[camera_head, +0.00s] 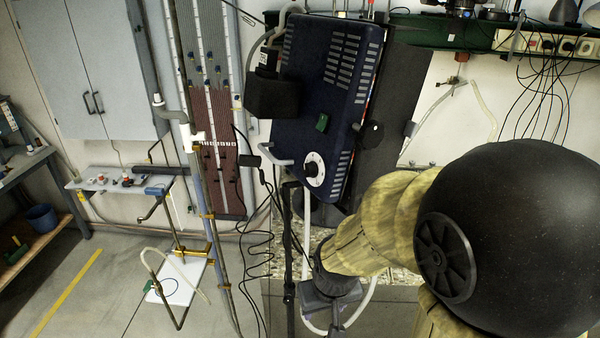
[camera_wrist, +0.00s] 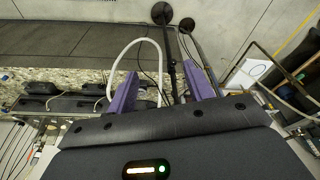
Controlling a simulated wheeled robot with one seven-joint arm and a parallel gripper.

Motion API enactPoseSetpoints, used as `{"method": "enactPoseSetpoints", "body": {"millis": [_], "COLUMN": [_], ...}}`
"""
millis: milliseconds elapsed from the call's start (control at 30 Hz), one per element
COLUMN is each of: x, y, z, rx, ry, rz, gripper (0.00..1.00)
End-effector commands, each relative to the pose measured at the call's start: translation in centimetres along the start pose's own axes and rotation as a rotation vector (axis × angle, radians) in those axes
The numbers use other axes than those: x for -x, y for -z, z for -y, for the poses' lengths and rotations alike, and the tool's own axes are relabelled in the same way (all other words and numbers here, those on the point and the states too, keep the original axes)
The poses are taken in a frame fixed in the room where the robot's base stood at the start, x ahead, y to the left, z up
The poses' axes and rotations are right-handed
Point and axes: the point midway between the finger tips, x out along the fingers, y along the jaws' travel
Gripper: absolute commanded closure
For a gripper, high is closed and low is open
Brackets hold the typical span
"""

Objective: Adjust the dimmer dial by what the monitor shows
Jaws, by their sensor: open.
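A white round dial with a black knob (camera_head: 314,169) sits at the lower end of a dark blue vented box (camera_head: 318,80). A small green switch (camera_head: 321,123) is above it. I take this for the dimmer dial; I see no lit monitor screen or reading in either view. My gripper (camera_head: 328,318) hangs below the box, apart from the dial, its fingers hard to make out there. In the wrist view, my gripper (camera_wrist: 162,76) has its two purple fingers spread with nothing held between them. The dial is not visible in the wrist view.
A black stand pole (camera_head: 289,260) and loose cables are close to my gripper. A white hose (camera_wrist: 138,44) loops past the fingers in the wrist view. A tall tube panel (camera_head: 215,110) stands left of the box. A small shelf (camera_head: 125,180) and open floor are farther left.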

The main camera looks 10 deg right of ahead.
Motion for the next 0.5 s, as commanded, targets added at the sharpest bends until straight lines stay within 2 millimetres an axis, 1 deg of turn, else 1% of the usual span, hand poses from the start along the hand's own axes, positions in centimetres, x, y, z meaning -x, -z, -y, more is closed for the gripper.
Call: {"method": "enactPoseSetpoints", "body": {"millis": [67,167,267,300,367,400,467,500], "x": [0.0,0.0,0.1,0.3,0.6,1.0,1.6,2.2], "y": [0.1,0.1,0.2,0.4,0.9,1.4,2.4,3.3], "z": [0.3,0.8,1.5,1.7,1.9,2.0,2.0,2.1], "rx": [0.06,0.238,0.54,0.685,0.913,1.065,1.281,1.417], "ry": [-0.004,-0.02,-0.055,-0.076,-0.116,-0.148,-0.202,-0.243], "rz": [0.019,0.084,0.192,0.246,0.335,0.399,0.5,0.57], "gripper": [0.48,0.48,0.48,0.48,0.48,0.48,0.48,0.48]}}
